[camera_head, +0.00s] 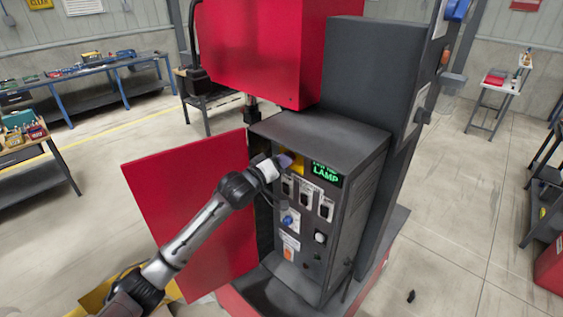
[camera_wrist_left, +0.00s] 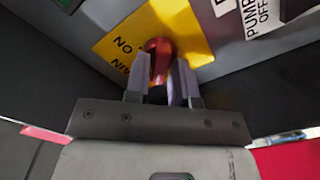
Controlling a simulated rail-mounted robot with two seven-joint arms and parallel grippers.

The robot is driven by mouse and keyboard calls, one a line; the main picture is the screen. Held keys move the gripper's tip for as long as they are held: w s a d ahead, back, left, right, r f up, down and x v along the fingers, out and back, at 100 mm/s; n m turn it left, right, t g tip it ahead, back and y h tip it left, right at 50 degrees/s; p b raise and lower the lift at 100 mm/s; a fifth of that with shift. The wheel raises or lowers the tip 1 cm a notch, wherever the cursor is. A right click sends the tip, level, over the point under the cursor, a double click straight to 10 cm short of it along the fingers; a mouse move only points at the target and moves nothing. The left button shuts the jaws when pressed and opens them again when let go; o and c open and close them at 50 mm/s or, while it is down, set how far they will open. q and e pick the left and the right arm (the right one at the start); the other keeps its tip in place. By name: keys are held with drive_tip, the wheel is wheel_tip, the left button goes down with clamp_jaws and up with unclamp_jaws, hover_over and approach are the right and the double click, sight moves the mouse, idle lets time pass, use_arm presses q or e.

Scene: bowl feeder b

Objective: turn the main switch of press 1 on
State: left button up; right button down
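The main switch (camera_wrist_left: 158,50) is a red knob on a yellow plate (camera_wrist_left: 193,22) with "MAIN" and "ON" lettering, upside down in the left wrist view. The plate also shows in the head view (camera_head: 292,164), on the upper left of the press's dark control cabinet. My left gripper (camera_head: 287,160) reaches the plate from the left. In the left wrist view its two fingers (camera_wrist_left: 160,76) flank the red knob closely, with the knob's handle between them; it looks shut on it. The knob's exact angle against the lettering is partly hidden. My right gripper is not in view.
The dark cabinet (camera_head: 325,139) has a green lit "LAMP" display (camera_head: 326,174), labelled switches, a blue knob (camera_head: 288,219) and an orange button (camera_head: 289,254). Its red door (camera_head: 190,205) stands open at left, close to my left arm. Floor to the right is mostly clear.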

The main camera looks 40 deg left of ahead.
use_arm(q)
clamp_jaws()
drive_tip(key=m+p, duration=0.6)
drive_tip(key=m, duration=1.1)
drive_tip(key=shift+d+m, duration=0.15)
drive_tip(key=shift+m, duration=0.25)
idle(0.6)
drive_tip(key=shift+o, duration=1.8)
unclamp_jaws()
